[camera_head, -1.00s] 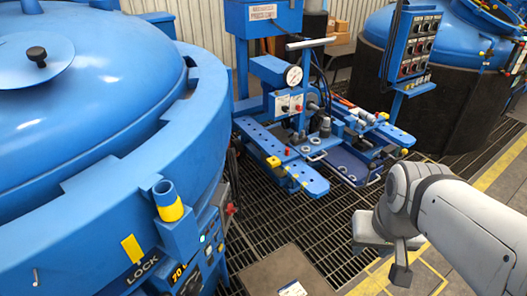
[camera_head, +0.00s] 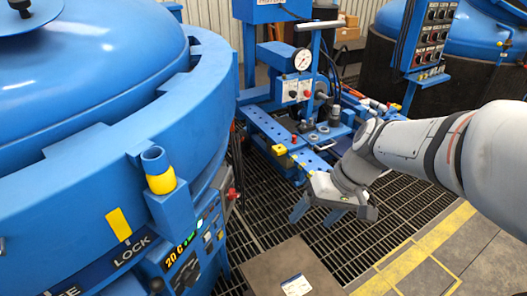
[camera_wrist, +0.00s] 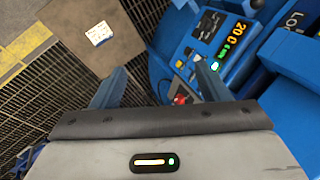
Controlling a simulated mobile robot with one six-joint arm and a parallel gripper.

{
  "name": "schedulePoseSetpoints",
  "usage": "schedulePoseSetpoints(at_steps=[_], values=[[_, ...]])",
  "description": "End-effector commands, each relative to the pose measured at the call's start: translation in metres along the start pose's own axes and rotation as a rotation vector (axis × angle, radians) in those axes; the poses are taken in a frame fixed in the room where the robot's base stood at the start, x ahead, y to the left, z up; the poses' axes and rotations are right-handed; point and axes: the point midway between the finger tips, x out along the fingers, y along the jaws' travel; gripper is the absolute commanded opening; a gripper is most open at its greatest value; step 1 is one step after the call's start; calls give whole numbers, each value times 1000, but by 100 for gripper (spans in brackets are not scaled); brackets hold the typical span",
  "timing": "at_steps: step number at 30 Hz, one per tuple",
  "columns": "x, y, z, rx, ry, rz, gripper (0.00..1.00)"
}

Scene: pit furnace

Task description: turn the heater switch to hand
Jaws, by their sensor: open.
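The blue control panel (camera_head: 206,247) is on the front side of the large furnace, at lower left in the head view. It carries a "20 C" display (camera_head: 180,252) and small dark controls. The wrist view shows the panel (camera_wrist: 194,42) upside down at upper right, with a lit green lamp (camera_wrist: 214,65) and a red knob (camera_wrist: 180,99). Which control is the heater switch, and its position, cannot be read. My gripper (camera_head: 316,211) is right of the panel, apart from it, above the floor grating. In the wrist view my gripper (camera_wrist: 158,68) is open and empty.
A yellow-banded blue post (camera_head: 160,172) stands on the furnace rim above the panel. A blue workbench with a gauge (camera_head: 302,59) is behind my arm. A brown floor plate with a white label (camera_head: 297,286) lies at the bottom. Open grating separates my gripper from the furnace.

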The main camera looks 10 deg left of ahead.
Motion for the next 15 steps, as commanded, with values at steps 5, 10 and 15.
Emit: schedulePoseSetpoints(at_steps=[5, 10, 15], values=[[79, -1, -53, -119, 3, -266, 69], [137, -3, -110, -237, 94, -507, 69], [195, 6, -169, -342, 262, -714, 69]])
